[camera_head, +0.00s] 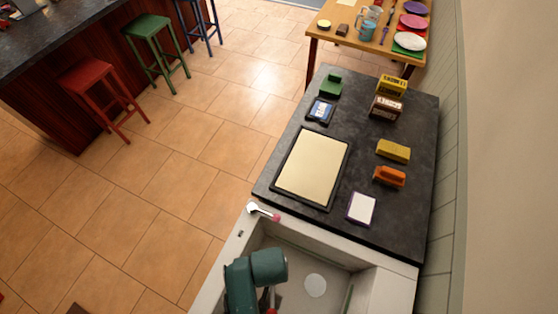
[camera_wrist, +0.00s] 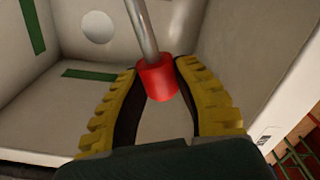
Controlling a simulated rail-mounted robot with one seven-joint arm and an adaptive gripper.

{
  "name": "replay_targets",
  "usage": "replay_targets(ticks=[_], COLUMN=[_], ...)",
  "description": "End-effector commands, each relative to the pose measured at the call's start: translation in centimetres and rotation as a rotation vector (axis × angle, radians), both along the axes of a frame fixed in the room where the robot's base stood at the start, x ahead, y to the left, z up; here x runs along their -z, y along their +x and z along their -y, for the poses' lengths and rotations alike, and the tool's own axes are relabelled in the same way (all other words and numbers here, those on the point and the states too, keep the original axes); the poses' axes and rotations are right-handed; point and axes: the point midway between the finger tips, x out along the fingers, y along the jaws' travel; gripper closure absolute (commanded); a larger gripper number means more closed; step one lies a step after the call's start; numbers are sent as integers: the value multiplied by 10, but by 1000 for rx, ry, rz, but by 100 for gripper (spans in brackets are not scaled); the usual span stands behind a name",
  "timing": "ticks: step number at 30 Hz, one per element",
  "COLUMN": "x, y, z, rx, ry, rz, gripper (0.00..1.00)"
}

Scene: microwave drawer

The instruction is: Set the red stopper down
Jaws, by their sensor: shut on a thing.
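The red stopper (camera_wrist: 158,78) is a short red cylinder between the yellow-padded fingers of my gripper (camera_wrist: 156,72) in the wrist view. A grey metal rod (camera_wrist: 143,30) runs up from its top. My gripper is shut on the stopper, with a finger on either side of it. The pale sink basin (camera_wrist: 60,110) lies behind and below. In the head view my teal wrist is over the near part of the sink (camera_head: 385,292), and only a small red bit shows beside it at the bottom edge. My fingers are mostly hidden there.
A round white disc (camera_head: 316,285) lies on the sink floor. A tap-like piece with a pink tip (camera_head: 263,211) stands at the sink's back left rim. The dark counter (camera_head: 365,155) beyond holds a cream board (camera_head: 312,167), a white-faced tablet (camera_head: 361,208) and several small items.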

Motion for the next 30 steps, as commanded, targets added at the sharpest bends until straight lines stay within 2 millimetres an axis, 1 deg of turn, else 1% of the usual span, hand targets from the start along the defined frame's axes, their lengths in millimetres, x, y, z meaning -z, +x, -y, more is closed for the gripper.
replay_targets(ticks=[1, 2, 5, 6, 7, 9, 13, 18, 21, 22, 30], x=[-21, -33, -79, -98, -111, -135, -167, -200, -214, -211, -211], y=[19, 30, 69, 84, 94, 115, 141, 169, 181, 179, 179], z=[2, 3, 10, 12, 14, 17, 21, 25, 27, 27, 26], rx=[8, 13, 26, 31, 35, 41, 50, 59, 63, 63, 62], ry=[3, 3, 3, 3, 2, 1, 0, 0, 0, 0, 0], rz=[13, 14, 16, 15, 13, 8, 2, 3, -1, -4, -1], gripper=[100, 100, 100, 100, 100, 100, 100, 100, 100, 100, 100])
